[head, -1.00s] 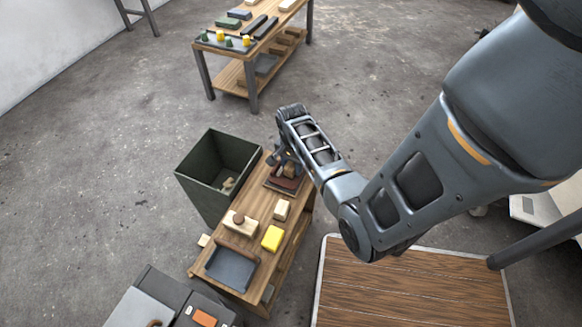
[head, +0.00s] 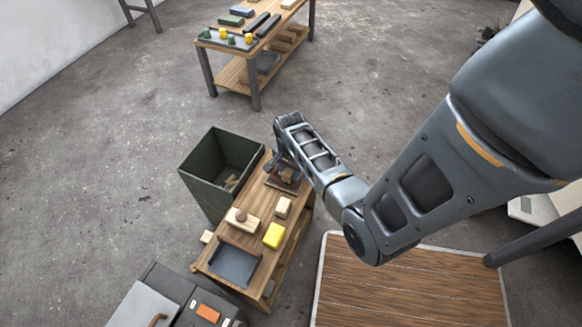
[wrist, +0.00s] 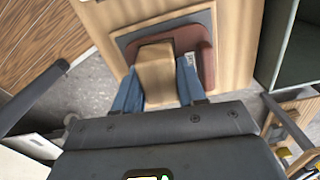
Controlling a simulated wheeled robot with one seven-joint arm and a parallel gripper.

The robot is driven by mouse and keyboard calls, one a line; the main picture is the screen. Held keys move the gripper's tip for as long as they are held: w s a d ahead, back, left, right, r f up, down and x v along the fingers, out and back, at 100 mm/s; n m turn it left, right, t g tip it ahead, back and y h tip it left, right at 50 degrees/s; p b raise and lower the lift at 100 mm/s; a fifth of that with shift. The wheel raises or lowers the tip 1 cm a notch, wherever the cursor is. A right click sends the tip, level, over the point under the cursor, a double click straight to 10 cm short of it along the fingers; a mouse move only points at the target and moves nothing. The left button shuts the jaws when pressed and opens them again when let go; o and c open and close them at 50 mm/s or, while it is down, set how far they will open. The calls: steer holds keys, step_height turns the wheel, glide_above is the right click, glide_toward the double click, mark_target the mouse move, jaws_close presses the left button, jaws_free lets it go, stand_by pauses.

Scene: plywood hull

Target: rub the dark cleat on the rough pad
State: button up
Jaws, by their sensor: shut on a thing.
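My gripper (wrist: 158,90) is shut on a brown wooden block, which I take for the dark cleat (wrist: 156,72); it looks mid-brown in the wrist view. The block sits between the two blue fingers. It lies over the reddish-brown rough pad (wrist: 203,57), covering part of it; I cannot tell whether they touch. The pad rests on a dark grey plate (wrist: 130,40) on the bench. In the head view, the cleat (head: 287,176) and pad (head: 276,181) show at the bench's far end, partly hidden by my gripper (head: 284,166).
The wooden bench (head: 252,203) also carries a yellow block (head: 274,235), a light wooden block (head: 283,208), a wooden piece with a brown knob (head: 242,222) and a grey tray (head: 234,266). A dark green bin (head: 205,186) stands left of it.

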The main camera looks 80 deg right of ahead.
steer(key=shift+s+d, duration=0.25)
steer(key=shift+d, duration=0.6)
steer(key=shift+s+d, duration=0.2)
steer(key=shift+d, duration=0.6)
steer(key=shift+w+a+r+p, duration=0.15)
steer(key=shift+a+p, duration=0.1)
steer(key=shift+a, duration=0.2)
steer(key=shift+w+a+f+p, duration=0.1)
steer(key=shift+a+p, duration=0.1)
steer(key=shift+a, duration=0.25)
steer(key=shift+w+a+p, duration=0.15)
steer(key=shift+a+p, duration=0.2)
steer(key=shift+a, duration=0.5)
steer(key=shift+f, duration=0.2)
